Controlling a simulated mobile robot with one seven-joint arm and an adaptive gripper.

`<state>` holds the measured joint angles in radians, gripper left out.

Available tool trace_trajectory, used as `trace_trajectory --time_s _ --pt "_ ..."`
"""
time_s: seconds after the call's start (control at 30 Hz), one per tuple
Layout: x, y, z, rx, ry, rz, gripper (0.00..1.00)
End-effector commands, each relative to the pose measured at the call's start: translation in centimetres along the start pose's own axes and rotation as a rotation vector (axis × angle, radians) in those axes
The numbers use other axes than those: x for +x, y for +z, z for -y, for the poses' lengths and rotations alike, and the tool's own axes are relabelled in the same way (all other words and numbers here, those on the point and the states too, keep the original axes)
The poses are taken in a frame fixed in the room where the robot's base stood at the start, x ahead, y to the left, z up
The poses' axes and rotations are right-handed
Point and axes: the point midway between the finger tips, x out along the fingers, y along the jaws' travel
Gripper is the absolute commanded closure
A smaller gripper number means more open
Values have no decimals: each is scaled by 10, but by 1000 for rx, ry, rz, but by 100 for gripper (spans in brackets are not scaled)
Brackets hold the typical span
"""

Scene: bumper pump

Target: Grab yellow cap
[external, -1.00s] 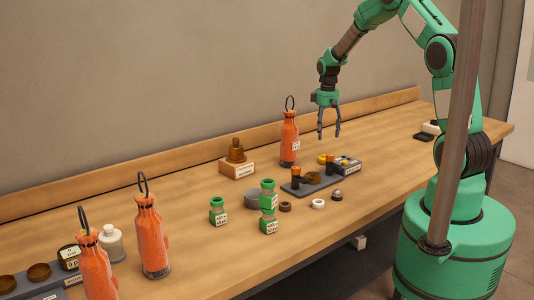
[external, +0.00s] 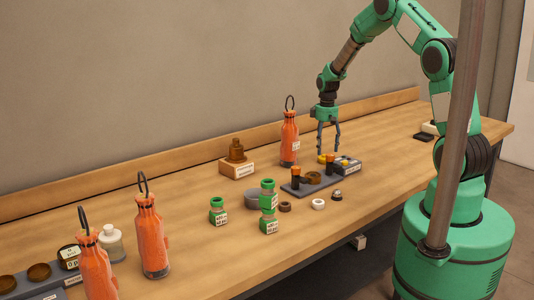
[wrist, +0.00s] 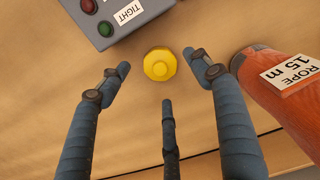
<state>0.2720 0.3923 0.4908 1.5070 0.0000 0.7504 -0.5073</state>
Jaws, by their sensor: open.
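The yellow cap (wrist: 160,64) lies on the wooden table between my spread fingers in the wrist view. In the external view the yellow cap (external: 322,159) shows just beside the grey button box, under my gripper. My gripper (wrist: 160,85) is open and empty, with its fingers pointing down at the table. In the external view my gripper (external: 328,152) hangs over the cap; the exact height gap is hard to tell.
An orange bottle labelled rope (wrist: 280,80) stands close to the right finger in the wrist view. The grey button box (wrist: 118,18) is beside the cap. A dark tray (external: 308,184) with brown items, green-capped jars (external: 268,205) and a white ring (external: 318,204) sit nearer the front.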

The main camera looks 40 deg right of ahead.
Motion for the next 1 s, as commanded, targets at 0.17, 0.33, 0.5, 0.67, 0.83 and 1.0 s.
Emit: trace_trajectory --time_s 0.17,0.33,0.5,0.67,0.83,1.0 --pt "21 1 1 0 -2 4 36" --pt "39 1 0 0 -1 2 36" --pt "48 1 0 0 -1 1 36" --pt "48 1 0 0 0 1 36" --pt "48 1 0 0 0 1 36" --pt "48 1 0 0 -1 1 36"
